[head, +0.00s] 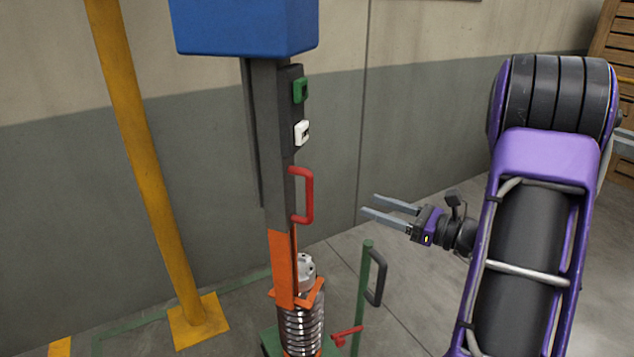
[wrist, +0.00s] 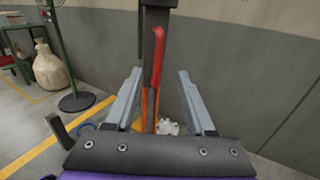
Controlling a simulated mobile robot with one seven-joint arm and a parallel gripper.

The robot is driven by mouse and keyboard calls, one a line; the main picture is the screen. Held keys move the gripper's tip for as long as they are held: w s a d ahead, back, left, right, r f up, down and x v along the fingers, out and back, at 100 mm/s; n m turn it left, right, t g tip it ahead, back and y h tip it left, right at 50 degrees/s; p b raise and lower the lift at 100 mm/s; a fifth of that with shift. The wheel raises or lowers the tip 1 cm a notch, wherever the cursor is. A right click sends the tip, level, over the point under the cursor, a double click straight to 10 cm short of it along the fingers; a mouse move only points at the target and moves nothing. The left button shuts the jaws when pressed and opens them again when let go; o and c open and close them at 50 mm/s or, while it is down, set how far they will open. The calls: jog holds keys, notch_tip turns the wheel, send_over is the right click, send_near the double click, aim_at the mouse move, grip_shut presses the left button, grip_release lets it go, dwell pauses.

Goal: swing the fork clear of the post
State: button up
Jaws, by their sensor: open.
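A dark grey post (head: 270,150) stands upright under a blue box. A red D-shaped handle (head: 309,195) is on its right side. It also shows in the wrist view (wrist: 158,55), between and beyond my fingers. Below it, an orange length (head: 281,270) ends in a flat orange piece (head: 313,299) at the ribbed metal stack (head: 303,328). This orange piece may be the fork; I cannot tell for sure. My gripper (head: 370,204) is open and empty, right of the red handle and apart from it. It also shows in the wrist view (wrist: 159,76).
A green (head: 300,90) and a white (head: 301,133) fitting sit higher on the post. A green upright (head: 362,295) with a black handle (head: 378,277) and a red lever (head: 347,334) stands below my gripper. A yellow pole (head: 148,165) stands left. The wall is behind.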

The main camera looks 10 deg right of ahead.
jog(key=x, duration=1.7)
jog(key=shift+a+b, duration=0.15)
jog(key=shift+b, duration=0.15)
jog(key=shift+f, duration=0.1)
grip_shut()
dwell(0.5)
